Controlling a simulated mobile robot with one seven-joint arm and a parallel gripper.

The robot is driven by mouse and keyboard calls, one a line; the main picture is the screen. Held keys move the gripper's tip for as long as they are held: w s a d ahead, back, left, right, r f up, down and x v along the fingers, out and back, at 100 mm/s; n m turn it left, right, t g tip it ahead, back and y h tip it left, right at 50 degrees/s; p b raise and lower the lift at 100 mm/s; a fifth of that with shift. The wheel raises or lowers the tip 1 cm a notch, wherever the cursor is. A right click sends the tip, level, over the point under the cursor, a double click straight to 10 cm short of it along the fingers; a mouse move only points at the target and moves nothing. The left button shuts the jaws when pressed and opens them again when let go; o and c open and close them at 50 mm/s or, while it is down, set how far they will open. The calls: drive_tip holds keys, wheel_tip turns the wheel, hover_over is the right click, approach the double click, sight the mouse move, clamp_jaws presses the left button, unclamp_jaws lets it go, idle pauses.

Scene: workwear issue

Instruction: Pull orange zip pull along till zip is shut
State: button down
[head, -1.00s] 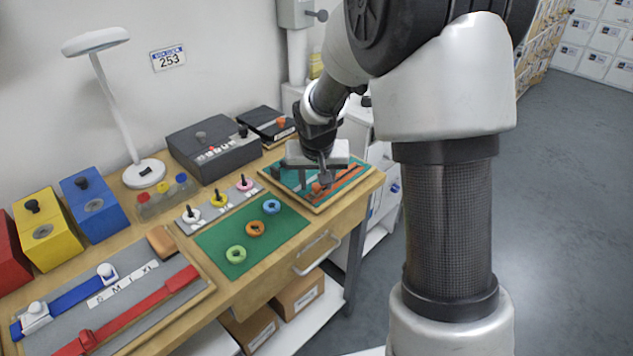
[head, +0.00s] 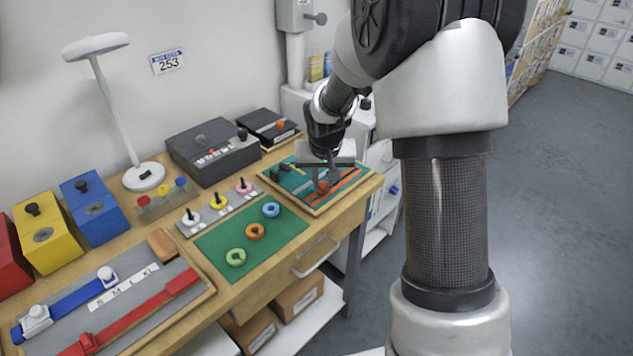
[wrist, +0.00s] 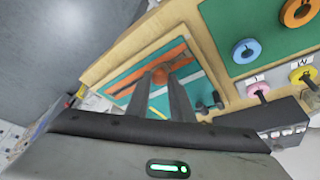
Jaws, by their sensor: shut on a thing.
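The orange zip pull (head: 323,187) sits on the orange zip strips (head: 348,179) of a teal board (head: 309,193) at the right end of the bench. My gripper (head: 322,180) points down at the board, its fingers closed on the pull. In the wrist view, the pull (wrist: 160,74) shows at the fingertips (wrist: 162,77), which hide part of it. Orange strips (wrist: 122,88) run out on both sides of it. I cannot tell how much of the zip is joined.
A dark block (head: 280,170) stands at the board's left. A green mat (head: 255,236) with several rings lies left of the board. A dark grey box (head: 213,155) stands behind. The bench's right edge is close to the board, with open floor beyond.

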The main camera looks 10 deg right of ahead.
drive_tip(key=p, duration=0.2)
hover_over(354, 173)
drive_tip(key=shift+s+r, duration=0.1)
drive_tip(key=c, duration=1.6)
unclamp_jaws()
drive_tip(key=shift+d, duration=0.15)
drive_tip(key=shift+o, duration=0.3)
drive_tip(key=p+v, duration=0.1)
drive_tip(key=v, duration=1.6)
drive_tip(key=shift+r, duration=0.1)
